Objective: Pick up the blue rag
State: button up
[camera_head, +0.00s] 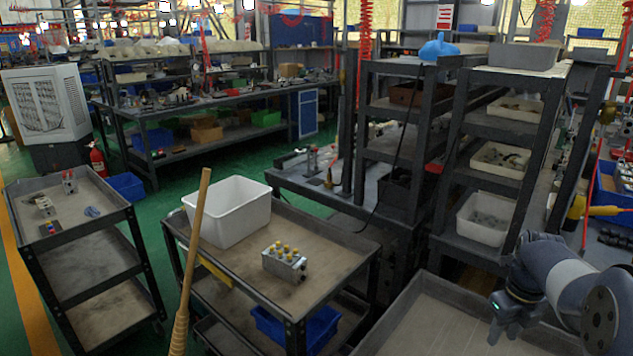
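A bright blue crumpled cloth, which looks like the blue rag (438,48), lies on top of the dark shelf rack (412,69) at the upper right. My arm comes in at the lower right, and its end with my gripper (506,318) is low over the grey-rimmed cart there, far below and to the right of the rag. The fingers are dark and small, and I cannot make out whether they are open or whether they hold anything.
A middle cart (335,262) holds a white bin (228,211) and a valve block (284,262). A wooden handle (190,255) stands in front of it. White trays (500,160) fill the rack at right. A left cart (85,188) carries small parts. Green floor shows between carts.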

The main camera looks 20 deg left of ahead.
aim_at(90, 211)
jog(key=u, duration=2.25)
